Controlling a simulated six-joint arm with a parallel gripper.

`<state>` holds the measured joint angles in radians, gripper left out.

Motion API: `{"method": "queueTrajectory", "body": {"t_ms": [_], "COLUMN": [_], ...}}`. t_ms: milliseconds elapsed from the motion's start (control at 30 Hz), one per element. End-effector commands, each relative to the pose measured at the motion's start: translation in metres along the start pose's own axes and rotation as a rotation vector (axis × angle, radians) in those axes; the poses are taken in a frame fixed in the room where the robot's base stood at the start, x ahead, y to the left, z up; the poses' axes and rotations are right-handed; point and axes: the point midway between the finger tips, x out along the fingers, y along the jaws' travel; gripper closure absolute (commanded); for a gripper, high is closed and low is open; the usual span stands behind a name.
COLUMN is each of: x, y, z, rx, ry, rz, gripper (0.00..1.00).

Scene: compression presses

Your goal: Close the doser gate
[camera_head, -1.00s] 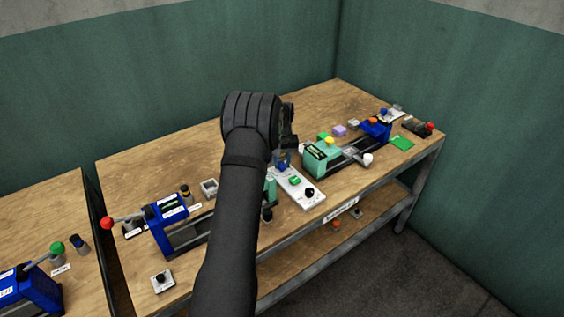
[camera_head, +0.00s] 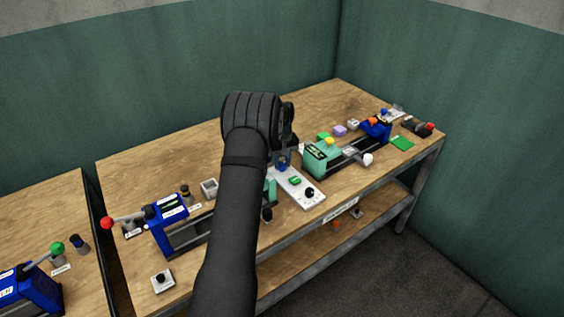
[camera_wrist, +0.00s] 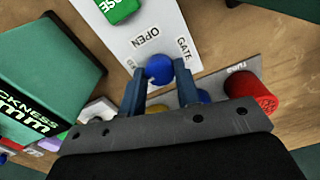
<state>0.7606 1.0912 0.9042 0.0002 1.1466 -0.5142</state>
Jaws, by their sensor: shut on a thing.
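The doser is a white panel (camera_head: 310,197) in the middle of the bench in the head view. Its plate (camera_wrist: 121,50) shows in the wrist view with the labels OPEN and GATE and a green button (camera_wrist: 118,8). A round blue gate knob (camera_wrist: 159,68) sits between those labels. My gripper (camera_wrist: 161,75) is shut on the blue knob, with one finger on each side of it. The knob's lower part and whatever lies under the gripper are hidden. In the head view my arm covers part of the doser.
A teal press (camera_head: 320,158) stands right of the doser and fills the left of the wrist view (camera_wrist: 45,80). A red knob (camera_wrist: 252,93) is close on the right of my gripper. A blue press (camera_head: 168,215) stands left. Bare wood lies behind my arm.

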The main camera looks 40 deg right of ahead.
Motion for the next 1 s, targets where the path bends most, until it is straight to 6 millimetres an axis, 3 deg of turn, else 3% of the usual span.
{"method": "queueTrajectory", "body": {"t_ms": [33, 67, 133, 167, 433, 567, 667, 1000], "x": [-0.001, -0.001, -0.001, -0.001, -0.001, -0.011, -0.027, -0.11], "y": [0.0, 0.0, 0.0, 0.0, 0.0, 0.0, 0.0, 0.001], "z": [-0.001, -0.001, -0.001, -0.001, 0.0, -0.001, -0.001, -0.001], "rx": [-0.001, -0.001, -0.001, -0.001, 0.0, 0.0, 0.0, 0.0], "ry": [0.002, 0.002, 0.002, 0.002, 0.001, 0.003, 0.003, 0.005], "rz": [0.002, 0.002, 0.002, 0.001, 0.001, 0.002, 0.002, 0.003], "gripper": [0.93, 0.64, 0.51, 0.48, 0.48, 0.48, 0.48, 0.48]}}
